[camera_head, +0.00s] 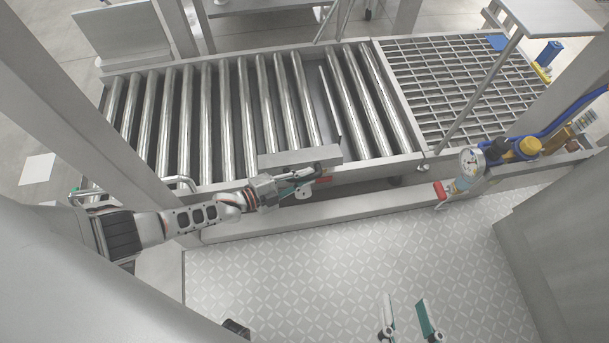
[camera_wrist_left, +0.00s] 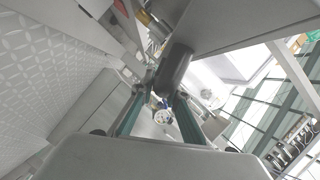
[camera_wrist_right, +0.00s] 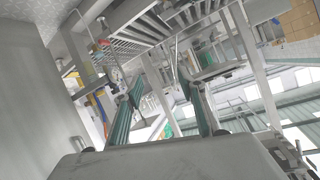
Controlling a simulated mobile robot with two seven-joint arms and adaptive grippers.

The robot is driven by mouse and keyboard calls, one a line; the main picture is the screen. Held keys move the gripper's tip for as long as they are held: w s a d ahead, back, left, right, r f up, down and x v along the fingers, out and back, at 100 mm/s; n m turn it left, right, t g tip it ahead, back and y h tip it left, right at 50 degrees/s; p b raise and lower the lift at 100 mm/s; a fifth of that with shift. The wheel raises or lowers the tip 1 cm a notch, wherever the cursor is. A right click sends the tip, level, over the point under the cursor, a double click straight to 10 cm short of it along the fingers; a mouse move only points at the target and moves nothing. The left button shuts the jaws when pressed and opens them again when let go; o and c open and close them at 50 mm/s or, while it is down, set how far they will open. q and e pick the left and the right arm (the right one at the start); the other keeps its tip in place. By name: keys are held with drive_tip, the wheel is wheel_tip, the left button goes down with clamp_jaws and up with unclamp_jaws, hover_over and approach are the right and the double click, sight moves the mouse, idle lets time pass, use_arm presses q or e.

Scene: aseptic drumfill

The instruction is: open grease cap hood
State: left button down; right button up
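A grey box-like cover (camera_head: 300,157), which may be the grease cap hood, sits on the front rail of the roller conveyor. My left gripper (camera_head: 303,190) is at its front lower edge. In the left wrist view, a dark grey cylinder (camera_wrist_left: 175,68) appears between the left fingertips, beside a large grey panel (camera_wrist_left: 240,22). The fingers are partly apart; whether they grip the cylinder is unclear. No grease cap is clearly visible. My right gripper (camera_head: 409,318) is open and empty above the patterned floor, far from the cover; its spread fingers show in the right wrist view (camera_wrist_right: 163,85).
The roller conveyor (camera_head: 215,115) runs behind the cover, with a grating (camera_head: 455,85) to its right. A gauge (camera_head: 472,162) with yellow and blue fittings stands at the right front. A post rises at the left. The patterned floor (camera_head: 340,260) in front is clear.

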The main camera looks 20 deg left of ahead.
use_arm(q)
drive_tip(key=shift+w+a+r, duration=0.15)
